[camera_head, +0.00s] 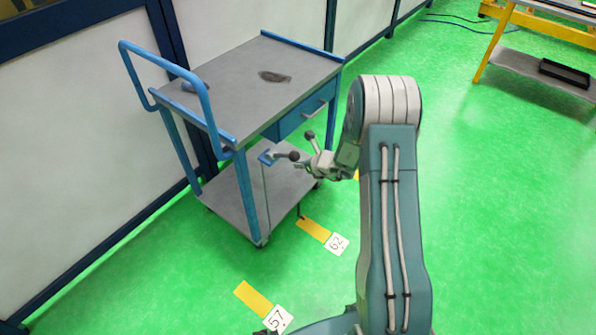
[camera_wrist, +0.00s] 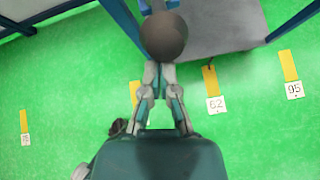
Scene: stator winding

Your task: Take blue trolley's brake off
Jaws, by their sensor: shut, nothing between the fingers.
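The blue trolley (camera_head: 225,92) stands against the wall, with a grey top, a drawer and a lower shelf. A dark ball knob (camera_head: 294,155) beside a small blue bracket (camera_head: 267,158) sticks out at its near right side, apparently the brake handle. A second dark knob (camera_head: 309,135) on a thin stem shows just above; I cannot tell what it belongs to. My gripper (camera_head: 312,161) is right beside the lower knob. In the wrist view, the ball (camera_wrist: 163,36) sits just beyond my closed fingertips (camera_wrist: 159,68) and partly covers them. Whether they touch it is unclear.
The trolley's lower shelf (camera_head: 232,192) lies below my gripper. Yellow floor marks with number cards 62 (camera_head: 337,243) and 57 (camera_head: 277,319) lie nearby. A yellow table (camera_head: 497,38) stands at the far right. The green floor between is clear.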

